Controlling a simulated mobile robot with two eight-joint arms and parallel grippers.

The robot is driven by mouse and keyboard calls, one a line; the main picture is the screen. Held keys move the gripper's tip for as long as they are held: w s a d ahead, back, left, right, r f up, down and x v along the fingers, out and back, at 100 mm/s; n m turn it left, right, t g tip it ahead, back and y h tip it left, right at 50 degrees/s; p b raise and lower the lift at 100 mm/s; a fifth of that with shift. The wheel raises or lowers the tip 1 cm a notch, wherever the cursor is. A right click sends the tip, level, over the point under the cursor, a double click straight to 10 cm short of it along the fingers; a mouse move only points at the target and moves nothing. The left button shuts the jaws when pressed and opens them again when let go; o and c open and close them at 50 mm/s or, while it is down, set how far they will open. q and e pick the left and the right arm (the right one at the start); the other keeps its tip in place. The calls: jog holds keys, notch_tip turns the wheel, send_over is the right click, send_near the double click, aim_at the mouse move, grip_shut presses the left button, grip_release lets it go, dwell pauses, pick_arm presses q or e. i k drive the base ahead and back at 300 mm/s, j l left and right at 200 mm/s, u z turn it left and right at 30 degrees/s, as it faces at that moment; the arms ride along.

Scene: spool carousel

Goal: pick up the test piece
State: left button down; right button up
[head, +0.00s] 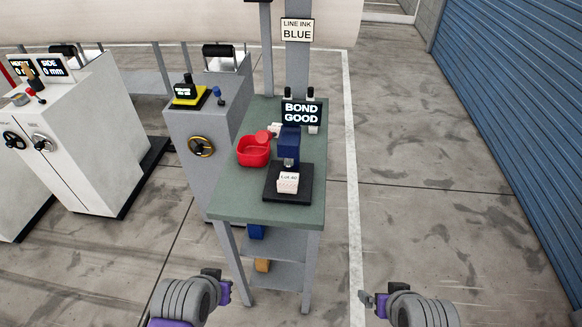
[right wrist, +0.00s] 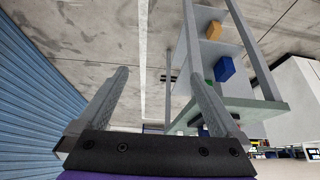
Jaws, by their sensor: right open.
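A small white block with dark printing (head: 288,182), which may be the test piece, sits on the black base (head: 290,196) of a small bench device with a blue head (head: 289,142). The device stands on a green-topped table (head: 235,206). My left gripper (head: 222,287) is low in front of the table, to its left; its jaw opening is unclear. My right gripper (head: 372,300) is low to the right of the table. In the right wrist view it (right wrist: 165,95) is open, with nothing between its fingers. Both grippers are well apart from the white block.
A red container (head: 254,150) stands left of the device, and a "BOND GOOD" display (head: 301,113) behind it. Blue (right wrist: 225,69) and orange (right wrist: 214,30) blocks are on the lower shelves. The floor at right (head: 440,200) is clear.

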aim_at(287, 183)
jog(key=i+l+u, duration=0.15)
jog(key=u, duration=0.15)
jog(key=i+l+u, duration=0.25)
jog(key=l, duration=0.15)
jog(key=l+u, duration=0.6)
jog(key=i+l, duration=0.05)
